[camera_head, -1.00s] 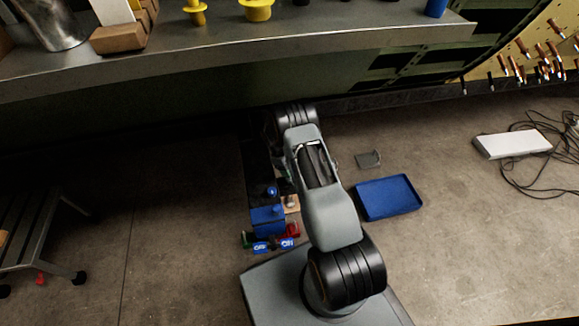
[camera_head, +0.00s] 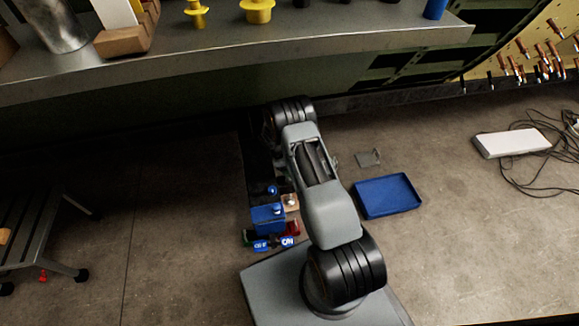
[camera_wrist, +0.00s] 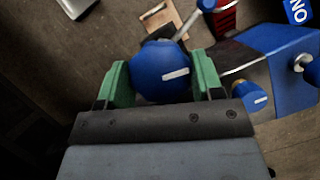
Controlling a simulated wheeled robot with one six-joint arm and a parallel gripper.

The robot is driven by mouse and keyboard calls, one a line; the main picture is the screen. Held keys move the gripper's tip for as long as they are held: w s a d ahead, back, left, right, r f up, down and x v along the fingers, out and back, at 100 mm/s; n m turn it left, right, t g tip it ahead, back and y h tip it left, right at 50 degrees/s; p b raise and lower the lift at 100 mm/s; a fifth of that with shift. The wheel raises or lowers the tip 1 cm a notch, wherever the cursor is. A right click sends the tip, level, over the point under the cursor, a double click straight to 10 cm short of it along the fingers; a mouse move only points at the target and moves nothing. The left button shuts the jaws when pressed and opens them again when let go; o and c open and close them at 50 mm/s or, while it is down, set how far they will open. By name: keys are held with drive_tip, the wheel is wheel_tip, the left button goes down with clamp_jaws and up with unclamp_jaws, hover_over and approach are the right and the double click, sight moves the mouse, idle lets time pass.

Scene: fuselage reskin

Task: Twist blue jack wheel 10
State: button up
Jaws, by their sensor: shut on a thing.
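The blue jack wheel (camera_wrist: 152,66) is round, with a short white mark on its face. In the wrist view it sits between the two green fingertips of my gripper (camera_wrist: 163,84), which is shut on it from both sides. Its shaft and the jack below it are mostly hidden. In the head view my arm covers the gripper. A small blue round part (camera_head: 272,190) shows left of my arm there, but I cannot tell if it is this wheel.
A blue box (camera_wrist: 285,62) with a smaller blue knob (camera_wrist: 253,97) is close on the right. A wooden piece (camera_wrist: 168,22) lies beyond the wheel. A blue tray (camera_head: 387,197) and a grey piece (camera_head: 368,158) lie on the floor. A metal shelf (camera_head: 330,45) overhangs the arm.

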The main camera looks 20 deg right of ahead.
drive_tip(key=o, duration=0.9)
drive_tip(key=shift+r, duration=0.1)
drive_tip(key=p+v, duration=0.4)
drive_tip(key=v, duration=0.9)
drive_tip(key=shift+a+r, duration=0.2)
